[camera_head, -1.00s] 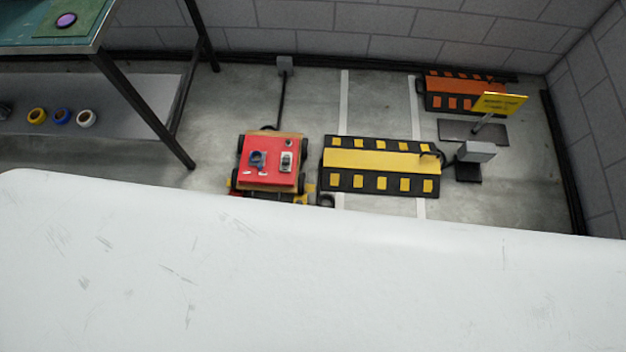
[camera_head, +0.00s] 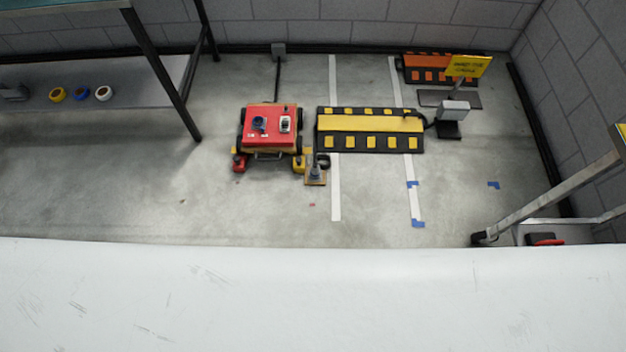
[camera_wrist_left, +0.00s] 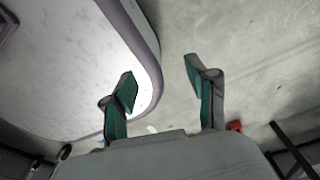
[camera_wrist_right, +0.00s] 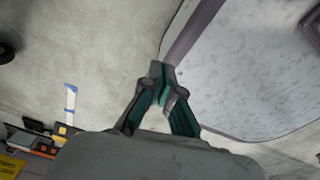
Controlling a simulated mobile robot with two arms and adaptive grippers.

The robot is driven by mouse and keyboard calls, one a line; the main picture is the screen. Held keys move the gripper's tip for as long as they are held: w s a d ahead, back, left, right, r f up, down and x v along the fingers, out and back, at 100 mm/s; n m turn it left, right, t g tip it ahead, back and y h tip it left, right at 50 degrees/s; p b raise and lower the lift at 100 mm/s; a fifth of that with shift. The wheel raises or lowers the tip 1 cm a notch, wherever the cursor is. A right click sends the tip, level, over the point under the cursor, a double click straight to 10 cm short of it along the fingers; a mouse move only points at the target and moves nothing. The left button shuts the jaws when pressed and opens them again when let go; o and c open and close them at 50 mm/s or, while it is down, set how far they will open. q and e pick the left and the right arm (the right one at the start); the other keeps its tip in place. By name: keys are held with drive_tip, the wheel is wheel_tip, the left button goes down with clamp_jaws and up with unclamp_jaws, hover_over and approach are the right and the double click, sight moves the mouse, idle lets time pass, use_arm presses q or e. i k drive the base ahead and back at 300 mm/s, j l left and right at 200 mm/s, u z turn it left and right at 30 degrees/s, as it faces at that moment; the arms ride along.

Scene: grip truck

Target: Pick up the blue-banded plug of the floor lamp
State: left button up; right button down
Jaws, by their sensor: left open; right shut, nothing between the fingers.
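I cannot make out a floor lamp or a blue-banded plug for certain in any view. A red-topped cart (camera_head: 270,140) stands on the floor in the head view, with a small blue item (camera_head: 259,124) and a small white item (camera_head: 285,124) on top, too small to identify. Neither gripper shows in the head view.
A black-and-yellow ramp (camera_head: 370,130) lies right of the cart. A grey box on a black base (camera_head: 452,112) and a yellow sign (camera_head: 469,66) stand farther right. A shelf (camera_head: 120,75) with tape rolls is at left. A metal frame (camera_head: 560,190) is at right. Floor before the cart is mostly clear.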

sight(315, 170)
drive_tip(key=i+u, duration=0.15)
drive_tip(key=i, duration=0.25)
drive_tip(key=i+l+u, duration=0.2)
drive_tip(key=i, duration=0.2)
drive_tip(key=i+l+u, duration=0.15)
drive_tip(key=i, duration=0.3)
drive_tip(key=k+l, duration=0.15)
drive_tip(key=k, duration=0.35)
drive_tip(key=k+l, duration=0.1)
drive_tip(key=k, duration=0.4)
